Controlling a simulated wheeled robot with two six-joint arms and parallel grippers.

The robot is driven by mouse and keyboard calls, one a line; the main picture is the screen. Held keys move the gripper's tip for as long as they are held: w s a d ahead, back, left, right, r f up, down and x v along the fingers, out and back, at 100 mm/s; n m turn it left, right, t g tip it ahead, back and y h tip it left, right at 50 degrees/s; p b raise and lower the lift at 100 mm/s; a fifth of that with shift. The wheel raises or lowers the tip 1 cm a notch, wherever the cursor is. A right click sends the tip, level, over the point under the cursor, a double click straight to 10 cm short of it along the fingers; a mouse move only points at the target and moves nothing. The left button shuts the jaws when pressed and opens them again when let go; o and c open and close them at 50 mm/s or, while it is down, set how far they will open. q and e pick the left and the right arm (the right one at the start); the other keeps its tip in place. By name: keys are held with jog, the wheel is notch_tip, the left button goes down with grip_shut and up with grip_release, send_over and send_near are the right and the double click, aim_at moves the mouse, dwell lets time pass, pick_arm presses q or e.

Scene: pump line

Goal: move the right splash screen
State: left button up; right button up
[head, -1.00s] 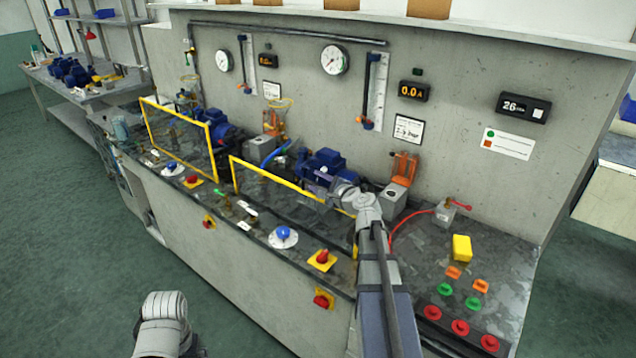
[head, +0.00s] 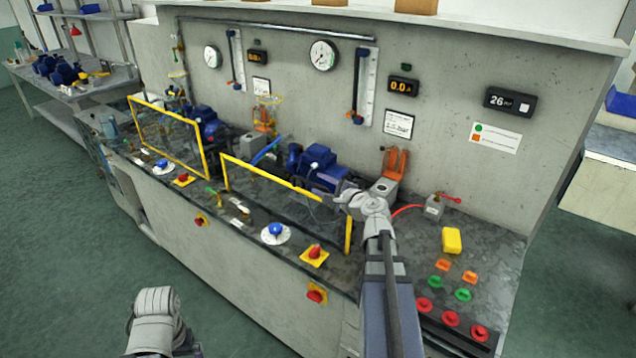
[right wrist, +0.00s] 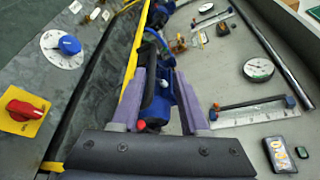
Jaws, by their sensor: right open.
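The right splash screen, a clear panel in a yellow frame (head: 262,174), stands upright along the front of the bench. My right arm reaches over its right end. My right gripper (right wrist: 165,90) is open, its purple fingers pointing along the bench. In the right wrist view the screen's yellow edge (right wrist: 132,80) runs beside and partly behind the left finger; I cannot tell whether they touch. A blue pump (right wrist: 158,105) shows between the fingers. My wrist hides part of the screen's top right in the head view.
The left splash screen (head: 168,118) stands further left. A blue pump (head: 318,165) sits behind the right screen. Blue knobs (head: 275,230) and red switches (head: 314,253) line the front ledge. A yellow block (head: 452,240) and several buttons are at right.

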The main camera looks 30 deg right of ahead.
jog(key=shift+v, duration=1.2)
